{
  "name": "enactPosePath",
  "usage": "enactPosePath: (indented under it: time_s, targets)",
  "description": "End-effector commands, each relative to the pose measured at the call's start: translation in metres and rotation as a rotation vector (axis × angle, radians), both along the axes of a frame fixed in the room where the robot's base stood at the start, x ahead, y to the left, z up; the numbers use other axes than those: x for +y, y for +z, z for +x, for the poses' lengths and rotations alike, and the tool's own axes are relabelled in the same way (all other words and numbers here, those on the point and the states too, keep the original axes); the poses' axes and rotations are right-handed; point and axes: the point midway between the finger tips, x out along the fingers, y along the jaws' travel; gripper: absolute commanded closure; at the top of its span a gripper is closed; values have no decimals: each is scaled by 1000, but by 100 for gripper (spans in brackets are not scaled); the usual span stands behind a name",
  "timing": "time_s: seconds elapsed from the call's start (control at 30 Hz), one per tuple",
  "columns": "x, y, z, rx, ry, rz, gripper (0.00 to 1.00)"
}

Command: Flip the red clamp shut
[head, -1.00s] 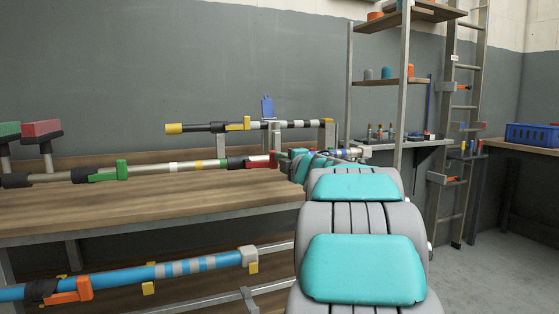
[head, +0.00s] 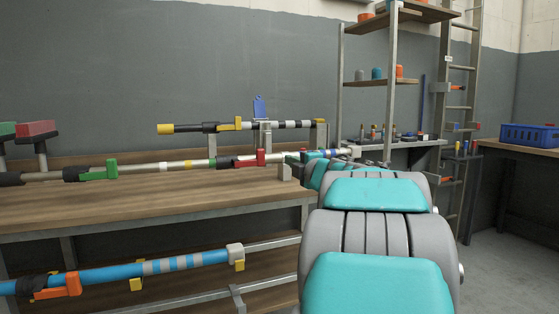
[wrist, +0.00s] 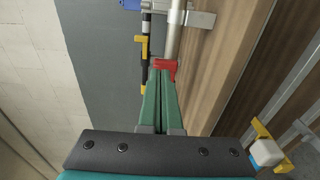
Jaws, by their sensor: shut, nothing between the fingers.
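The red clamp (head: 248,160) sits on the pale pole (head: 140,169) above the bench, with a raised red block at its right end. I cannot tell whether it is fully closed. In the wrist view the red clamp (wrist: 167,68) shows just past my fingertips, partly hidden by them. My gripper (wrist: 160,73) has its green fingers together and empty. In the head view my arm reaches in from the front right and ends just right of the clamp, with a small gap between. The fingers are hard to make out there.
A green clamp (head: 98,172) is on the same pole to the left. A black pole with a yellow clamp (head: 236,123) runs behind. A blue pole (head: 120,276) with an orange clamp (head: 58,286) lies lower in front. A metal shelf post (head: 390,90) stands to the right.

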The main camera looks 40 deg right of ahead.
Motion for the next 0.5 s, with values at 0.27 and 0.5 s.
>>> enactPosePath:
  time_s: [0.27, 0.5]
  targets:
    - [-19, -1, -35, 1, -3, 1, 100]
    - [-22, -1, -43, 2, 0, 1, 100]
